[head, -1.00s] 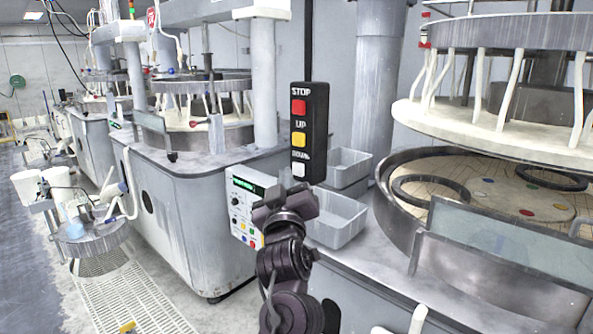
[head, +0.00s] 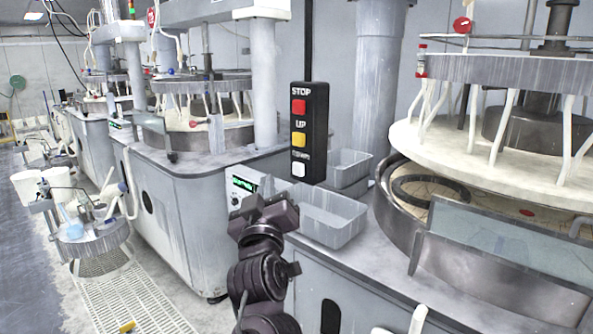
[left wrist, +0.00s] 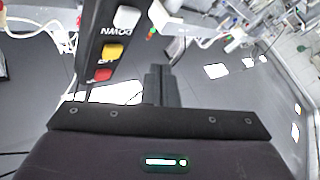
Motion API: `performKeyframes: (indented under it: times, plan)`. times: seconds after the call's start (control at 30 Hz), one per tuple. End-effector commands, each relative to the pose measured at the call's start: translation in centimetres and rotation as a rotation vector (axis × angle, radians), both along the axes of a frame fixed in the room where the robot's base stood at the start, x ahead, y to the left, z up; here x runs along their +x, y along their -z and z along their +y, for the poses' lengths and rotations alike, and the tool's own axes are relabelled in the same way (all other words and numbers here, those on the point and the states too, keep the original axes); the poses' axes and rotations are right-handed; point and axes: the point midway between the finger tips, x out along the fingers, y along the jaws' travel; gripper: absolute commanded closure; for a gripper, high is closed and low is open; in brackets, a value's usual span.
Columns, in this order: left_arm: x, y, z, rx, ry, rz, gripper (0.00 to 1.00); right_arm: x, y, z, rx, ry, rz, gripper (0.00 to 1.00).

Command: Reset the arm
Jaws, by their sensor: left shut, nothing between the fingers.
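My left gripper (head: 268,205) is in the middle of the head view, in front of the control panel (head: 243,186) and below the hanging button box (head: 310,133). It is apart from the buttons. In the left wrist view its fingers (left wrist: 158,85) are closed together with nothing between them. The button box has a red STOP button (head: 299,107), a yellow UP button (head: 299,139) and a white DOWN button (head: 298,169). It also shows tilted in the left wrist view (left wrist: 95,45). My right gripper is out of view.
Grey bins (head: 330,218) stand on the machine top right of my gripper. The upper platen (head: 480,160) hangs above the lower platen basin (head: 395,205) at right, behind a clear guard (head: 510,240). Another polishing machine (head: 190,190) stands left; the floor (head: 30,260) is open at far left.

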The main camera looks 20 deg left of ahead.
Motion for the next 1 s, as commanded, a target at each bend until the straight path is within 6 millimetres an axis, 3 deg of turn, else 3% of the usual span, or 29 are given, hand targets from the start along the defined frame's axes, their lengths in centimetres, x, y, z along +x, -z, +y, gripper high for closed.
performKeyframes:
  times: [0.33,0.47,0.57,0.73,0.87,1.0]
  plan:
    - [0.1,0.2,0.0,0.002,0.001,0.005,1.00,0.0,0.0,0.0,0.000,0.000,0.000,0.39]
    - [1.7,2.7,-0.6,0.031,0.008,0.062,1.00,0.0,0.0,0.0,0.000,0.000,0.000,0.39]
    - [3.9,7.1,-1.6,0.078,0.025,0.157,1.00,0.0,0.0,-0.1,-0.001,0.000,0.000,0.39]
    - [7.1,17.6,-3.4,0.170,0.073,0.360,1.00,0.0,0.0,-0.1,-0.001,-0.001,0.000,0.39]
    - [8.0,26.1,-4.5,0.232,0.120,0.510,1.00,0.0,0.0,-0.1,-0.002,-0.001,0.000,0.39]
    - [7.3,35.2,-5.4,0.284,0.175,0.664,1.00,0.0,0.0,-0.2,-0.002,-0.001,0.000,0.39]
